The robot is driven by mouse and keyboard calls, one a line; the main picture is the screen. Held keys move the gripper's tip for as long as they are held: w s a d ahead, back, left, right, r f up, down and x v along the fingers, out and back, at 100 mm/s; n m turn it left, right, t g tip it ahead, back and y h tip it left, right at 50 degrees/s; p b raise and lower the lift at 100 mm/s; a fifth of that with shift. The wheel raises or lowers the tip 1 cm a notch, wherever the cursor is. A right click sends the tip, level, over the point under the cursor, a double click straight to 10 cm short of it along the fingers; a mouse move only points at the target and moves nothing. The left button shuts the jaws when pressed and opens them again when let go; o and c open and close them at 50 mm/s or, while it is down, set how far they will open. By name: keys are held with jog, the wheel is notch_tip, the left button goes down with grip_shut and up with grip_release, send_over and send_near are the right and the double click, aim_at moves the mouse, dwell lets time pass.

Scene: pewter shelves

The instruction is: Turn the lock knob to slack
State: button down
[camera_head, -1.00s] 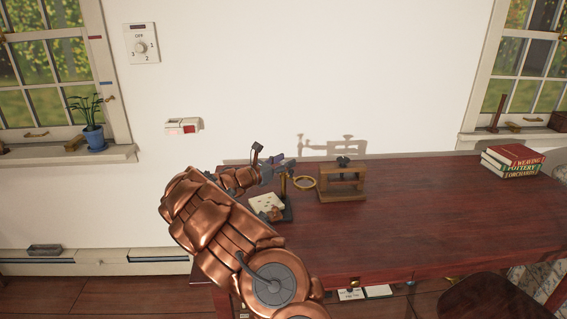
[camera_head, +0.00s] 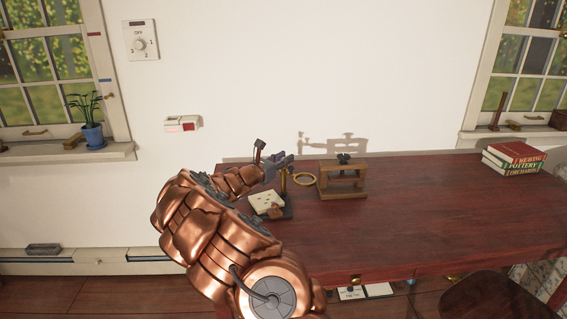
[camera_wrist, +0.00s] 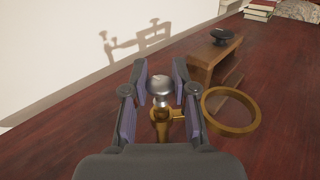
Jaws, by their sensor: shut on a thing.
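A round silver knob (camera_wrist: 159,88) tops a brass post (camera_wrist: 163,128) that carries a brass ring (camera_wrist: 230,110) on its right side. My gripper (camera_wrist: 160,82) is shut on the silver knob, one purple-padded finger on each side of it. In the head view my gripper (camera_head: 281,163) is at the top of the post (camera_head: 283,182), left of the ring (camera_head: 305,180). The knob is hidden there behind my gripper. I cannot read any mark of the knob's setting.
A wooden frame (camera_head: 343,195) with a black knob (camera_head: 344,159) stands right of the ring. Books (camera_head: 514,158) sit at the table's right. The middle of the tabletop (camera_head: 425,195) is clear. The wall is close behind.

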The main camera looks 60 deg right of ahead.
jog(key=shift+r+t, duration=0.1)
jog(key=shift+t, duration=0.2)
jog(key=c, duration=0.9)
grip_release()
jog(key=w+a, duration=0.1)
jog(key=a, duration=1.1)
jog(key=shift+w, duration=0.1)
